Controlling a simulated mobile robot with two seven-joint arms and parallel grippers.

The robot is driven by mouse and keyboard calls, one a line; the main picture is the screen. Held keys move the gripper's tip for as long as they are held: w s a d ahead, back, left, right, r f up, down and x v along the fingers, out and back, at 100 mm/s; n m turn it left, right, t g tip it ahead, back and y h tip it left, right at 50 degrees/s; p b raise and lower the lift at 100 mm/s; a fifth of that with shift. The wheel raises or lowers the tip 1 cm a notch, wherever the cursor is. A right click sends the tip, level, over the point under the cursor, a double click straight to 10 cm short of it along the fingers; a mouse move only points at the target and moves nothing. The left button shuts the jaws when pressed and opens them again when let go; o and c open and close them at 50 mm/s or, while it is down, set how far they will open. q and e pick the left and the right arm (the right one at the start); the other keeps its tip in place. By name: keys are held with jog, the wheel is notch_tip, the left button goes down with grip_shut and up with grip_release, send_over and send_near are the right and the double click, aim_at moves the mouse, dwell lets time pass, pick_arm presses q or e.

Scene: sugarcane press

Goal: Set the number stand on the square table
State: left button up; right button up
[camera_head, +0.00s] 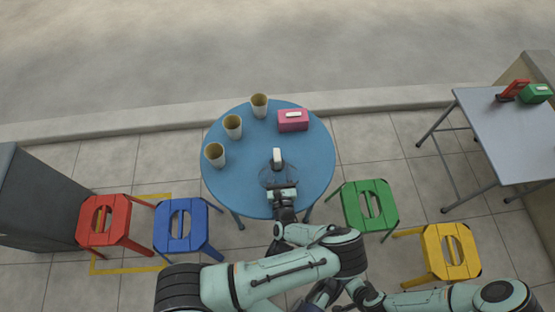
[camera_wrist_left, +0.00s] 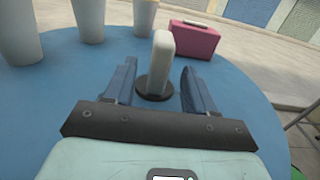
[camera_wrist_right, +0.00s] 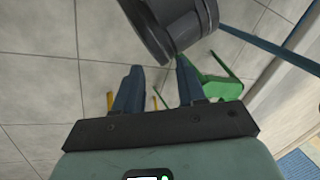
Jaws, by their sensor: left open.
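The number stand, a white upright piece on a dark round base (camera_head: 277,157), stands on the round blue table (camera_head: 225,180). It also shows upright in the left wrist view (camera_wrist_left: 163,58). My left gripper (camera_head: 279,178) is open just in front of the stand, its fingers spread to either side of it and not closed on it. The square table (camera_head: 500,135), grey-topped, stands at the right. My right gripper (camera_wrist_right: 158,68) has its fingers apart with nothing between them; it cannot be made out in the head view.
Several pale cups (camera_head: 233,126) and a pink box (camera_head: 293,121) stand on the round table. A red holder (camera_head: 514,90) and a green box (camera_head: 536,94) occupy the square table's far side; its near part is clear. Red, blue, green (camera_head: 369,206) and yellow (camera_head: 452,251) stools stand around.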

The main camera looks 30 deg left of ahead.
aim_at(278, 165)
pick_arm(q)
jog(key=b+x, duration=0.1)
jog(key=x, duration=0.4)
pick_arm(e)
jog(key=shift+w+d+f+t, duration=0.15)
jog(key=shift+w+d+f, duration=0.1)
jog(key=shift+w+f, duration=0.15)
jog(key=shift+w+d+f+t, duration=0.15)
jog(key=shift+w+d+f, duration=0.1)
jog(key=shift+w, duration=0.2)
pick_arm(q)
grip_shut()
jog(key=shift+r, duration=0.1)
